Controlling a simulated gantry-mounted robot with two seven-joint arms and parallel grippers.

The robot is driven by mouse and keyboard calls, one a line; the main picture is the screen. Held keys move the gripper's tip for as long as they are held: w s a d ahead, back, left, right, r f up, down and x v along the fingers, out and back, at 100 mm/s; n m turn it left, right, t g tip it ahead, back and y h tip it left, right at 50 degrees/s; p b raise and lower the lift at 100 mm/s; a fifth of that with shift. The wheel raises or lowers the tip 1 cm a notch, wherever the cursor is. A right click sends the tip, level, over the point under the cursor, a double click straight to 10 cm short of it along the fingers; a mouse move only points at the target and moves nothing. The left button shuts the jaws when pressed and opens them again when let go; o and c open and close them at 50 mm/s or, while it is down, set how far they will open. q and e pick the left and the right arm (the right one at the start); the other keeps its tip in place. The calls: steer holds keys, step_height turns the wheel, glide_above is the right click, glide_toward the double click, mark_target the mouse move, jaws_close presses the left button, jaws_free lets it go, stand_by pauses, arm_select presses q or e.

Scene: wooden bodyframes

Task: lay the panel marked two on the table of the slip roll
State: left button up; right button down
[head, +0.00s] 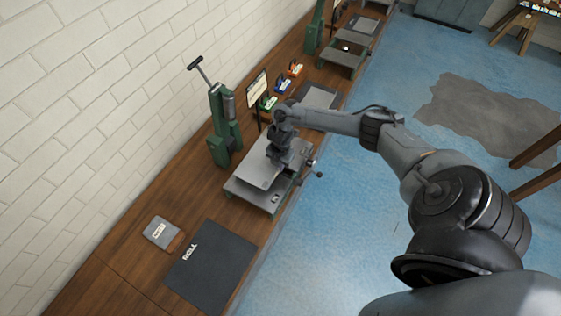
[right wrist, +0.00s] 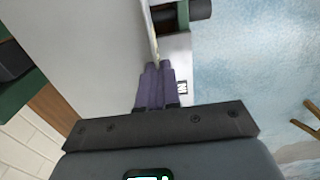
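The green slip roll (head: 222,125) stands on the bench against the wall, with its grey table (head: 241,193) in front. A flat grey panel (head: 255,173) lies over this table, level as far as I can tell; any gap beneath it is hard to judge. My right gripper (head: 277,162) is at the panel's right side. In the right wrist view its two fingers (right wrist: 158,72) are close together on the thin edge of the panel (right wrist: 110,45). A small label reading like a sideways two (right wrist: 182,87) shows just beside the fingers. My left gripper is out of view.
A dark mat marked ROLL (head: 210,268) and a grey labelled block (head: 161,232) lie on the near bench. Small coloured bins (head: 283,87) and another sheet (head: 318,97) are beyond the slip roll. A crank handle (head: 318,174) sticks out over the blue floor.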

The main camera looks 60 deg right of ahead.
mark_target(280, 177)
steer(key=shift+a+f+b, duration=0.1)
steer(key=shift+f+b, duration=0.6)
steer(key=shift+f, duration=0.15)
step_height(280, 177, down, 3)
steer(key=b, duration=0.2)
steer(key=shift+r+b, duration=0.15)
steer(key=shift+b, duration=0.2)
steer(key=shift+f+b, duration=0.6)
steer(key=shift+f, duration=0.25)
steer(key=shift+f, duration=0.15)
steer(key=shift+f, duration=0.1)
stand_by(0.4)
